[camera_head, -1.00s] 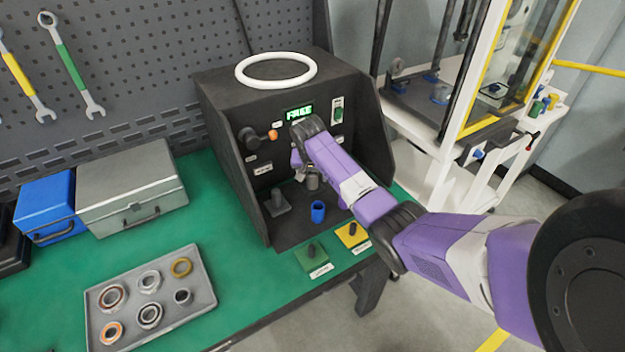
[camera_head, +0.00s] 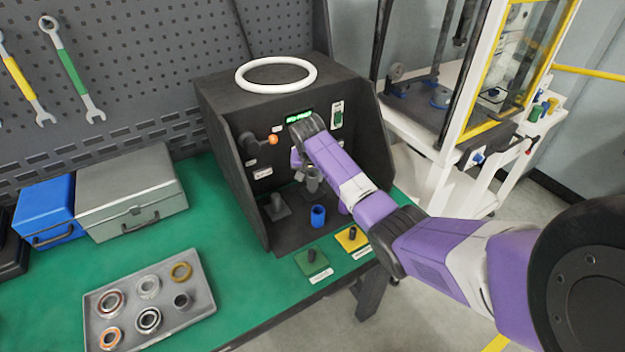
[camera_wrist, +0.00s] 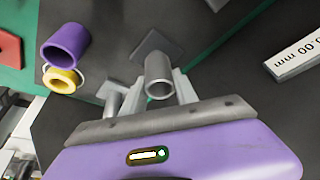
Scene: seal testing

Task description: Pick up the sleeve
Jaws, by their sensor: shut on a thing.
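The sleeve is a short grey metal tube (camera_wrist: 159,77). In the wrist view it sits between the two fingers of my gripper (camera_wrist: 161,88), its open end facing the camera. My gripper is shut on it. In the head view the grey sleeve (camera_head: 313,182) shows just below my wrist, inside the dark test box. My gripper's fingers are mostly hidden there by my own arm. Whether the sleeve's far end touches anything is hard to tell.
A blue cup (camera_head: 318,216) stands close in front of the sleeve. A grey post on a square base (camera_head: 277,207) is to its left. A purple tube (camera_wrist: 65,45) and yellow ring (camera_wrist: 62,80) show in the wrist view. The box's side walls (camera_head: 238,180) flank my arm.

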